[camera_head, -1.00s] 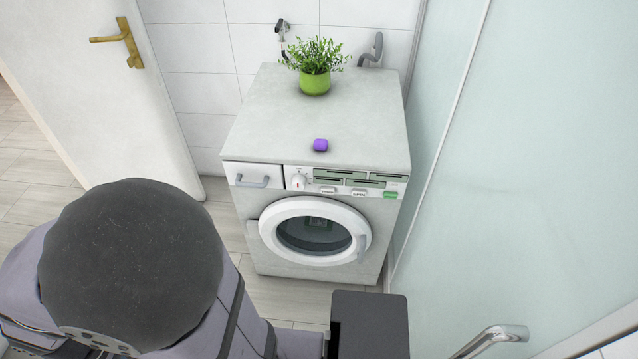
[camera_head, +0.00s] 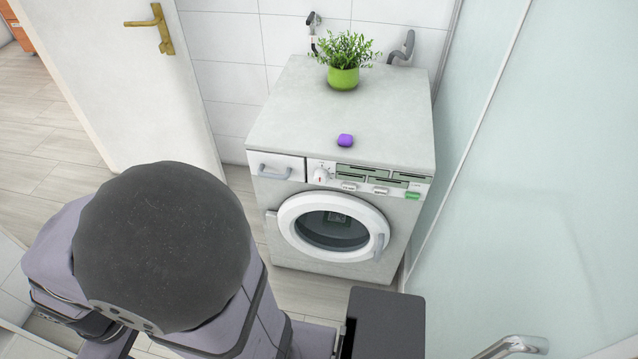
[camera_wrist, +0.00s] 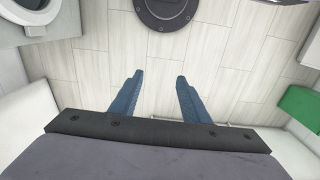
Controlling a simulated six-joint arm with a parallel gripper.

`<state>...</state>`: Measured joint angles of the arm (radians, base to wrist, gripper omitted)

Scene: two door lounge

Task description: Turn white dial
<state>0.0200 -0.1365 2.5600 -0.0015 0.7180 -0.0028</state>
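The white dial (camera_head: 320,175) sits on the front panel of the washing machine (camera_head: 340,215), to the right of the detergent drawer (camera_head: 276,168) and left of the green display strips. Its pointer detail is too small to read. In the wrist view my gripper (camera_wrist: 161,78) shows two blue fingers spread apart with bare floor between and beyond them. It is open, empty and away from the dial. The dial does not show in the wrist view. In the head view my arm stands in front of the machine, and the fingers cannot be made out.
A potted plant (camera_head: 343,77) and a small purple object (camera_head: 345,140) stand on the machine. A glass panel (camera_head: 540,180) is close on the right. A white door (camera_head: 140,90) with a brass handle (camera_head: 157,30) is at the left. Floor shows between door and machine.

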